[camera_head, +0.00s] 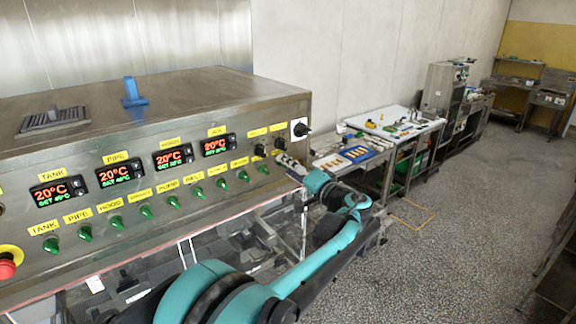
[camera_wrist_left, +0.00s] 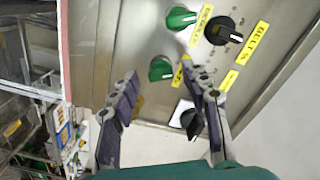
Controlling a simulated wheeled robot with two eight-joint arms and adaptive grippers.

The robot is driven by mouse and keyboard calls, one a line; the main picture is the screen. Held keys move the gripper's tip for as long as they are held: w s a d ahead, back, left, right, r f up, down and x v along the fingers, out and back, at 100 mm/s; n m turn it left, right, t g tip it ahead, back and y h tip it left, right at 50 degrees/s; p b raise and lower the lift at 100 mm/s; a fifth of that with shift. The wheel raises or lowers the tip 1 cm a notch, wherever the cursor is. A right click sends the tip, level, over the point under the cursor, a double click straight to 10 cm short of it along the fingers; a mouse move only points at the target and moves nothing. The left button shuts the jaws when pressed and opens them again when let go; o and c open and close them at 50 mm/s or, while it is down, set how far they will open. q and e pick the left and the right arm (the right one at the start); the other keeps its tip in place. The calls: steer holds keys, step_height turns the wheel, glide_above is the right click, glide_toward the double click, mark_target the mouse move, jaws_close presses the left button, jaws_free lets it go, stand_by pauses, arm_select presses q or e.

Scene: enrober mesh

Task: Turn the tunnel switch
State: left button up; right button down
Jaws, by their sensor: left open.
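The steel control panel (camera_head: 150,185) has a row of green switches under yellow labels; the label reading tunnel is too small to make out. My left gripper (camera_head: 283,160) is open at the right end of this row, in front of the panel. In the left wrist view, a green switch (camera_wrist_left: 161,68) shows between the open fingertips of my left gripper (camera_wrist_left: 160,73), with no finger visibly gripping it. Its yellow label (camera_wrist_left: 179,75) is partly hidden by a finger. Another green switch (camera_wrist_left: 182,17) lies beyond it. My right gripper is not in view.
Black knobs sit close by: one labelled BELT % (camera_wrist_left: 220,30) and one on a white plate (camera_wrist_left: 190,120), beside a finger. A red emergency button (camera_head: 6,266) is at the far left. A worktable (camera_head: 405,133) stands behind; the floor (camera_head: 460,210) at right is open.

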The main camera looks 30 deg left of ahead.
arm_select(q)
steer(key=shift+w+a, duration=0.1)
steer(key=shift+a, duration=0.25)
jaws_close()
